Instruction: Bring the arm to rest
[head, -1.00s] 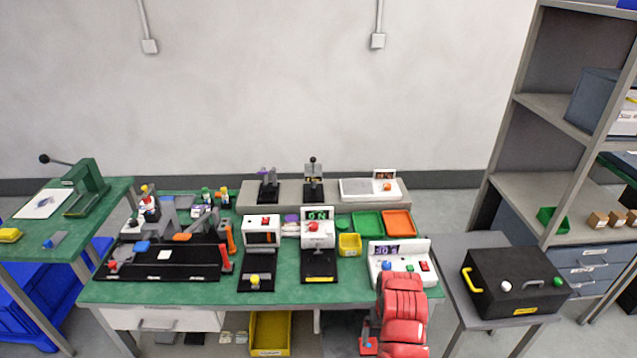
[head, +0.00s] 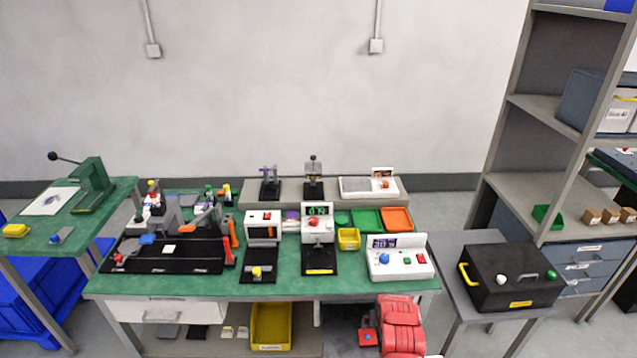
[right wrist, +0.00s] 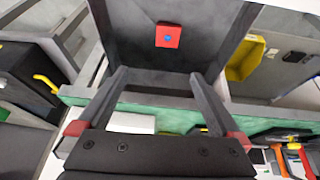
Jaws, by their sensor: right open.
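My right arm (head: 400,328) shows red at the bottom of the head view, below the table's front edge and right of the table's middle. Its gripper is not visible there. In the right wrist view my right gripper (right wrist: 158,76) is open, with two dark fingers spread apart and nothing between them. My left arm and gripper show in neither view.
The green-topped table (head: 200,288) carries several devices, including a white console (head: 400,270) near its front right. A small red block with a blue dot (head: 368,337) is beside my arm. A black case (head: 510,280) stands on a side table right.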

